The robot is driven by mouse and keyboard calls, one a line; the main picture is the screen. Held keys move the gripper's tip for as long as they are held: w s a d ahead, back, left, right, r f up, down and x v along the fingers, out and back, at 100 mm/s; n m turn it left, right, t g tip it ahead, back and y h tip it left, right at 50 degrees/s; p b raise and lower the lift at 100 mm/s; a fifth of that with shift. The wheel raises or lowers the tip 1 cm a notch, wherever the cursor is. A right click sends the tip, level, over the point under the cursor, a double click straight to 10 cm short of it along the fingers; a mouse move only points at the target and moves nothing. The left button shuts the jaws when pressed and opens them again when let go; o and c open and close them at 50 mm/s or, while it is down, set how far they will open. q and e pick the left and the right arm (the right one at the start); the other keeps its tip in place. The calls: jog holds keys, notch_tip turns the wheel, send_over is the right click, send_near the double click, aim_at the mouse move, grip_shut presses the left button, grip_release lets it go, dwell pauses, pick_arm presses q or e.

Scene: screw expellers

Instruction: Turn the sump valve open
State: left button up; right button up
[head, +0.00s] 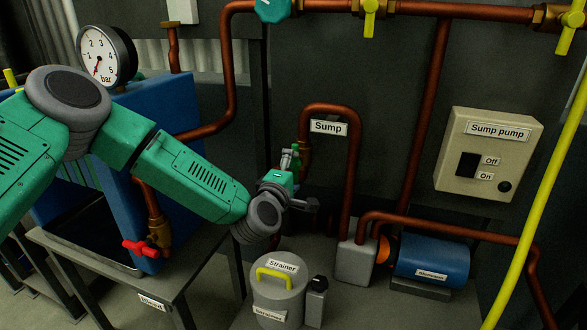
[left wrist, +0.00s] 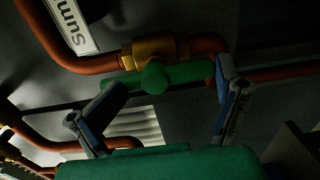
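The sump valve shows in the left wrist view as a green handle (left wrist: 180,75) on a brass body (left wrist: 155,50) set in a copper pipe. In the head view its brass body (head: 304,158) is partly hidden behind my left gripper (head: 290,162), below the Sump label (head: 328,127). In the left wrist view my left gripper (left wrist: 172,76) is open, with one finger toward each end of the green handle. I cannot tell whether either finger touches it. My right gripper is in neither view.
A Strainer canister (head: 278,295) with a yellow handle stands below my left wrist. A blue motor (head: 432,258) and a Sump pump switch box (head: 487,155) are to the right. A blue tank (head: 165,105) with a red-handled tap (head: 141,248) stands left. Copper pipes run around the valve.

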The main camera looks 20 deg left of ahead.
pick_arm(q)
jog(key=shift+o, duration=0.2)
jog(key=shift+w+a+r, duration=0.15)
jog(key=shift+a+r, duration=0.2)
jog(key=shift+r, duration=0.2)
jog(key=s+f, duration=0.1)
jog(key=s, duration=1.1)
jog(key=shift+s, duration=0.1)
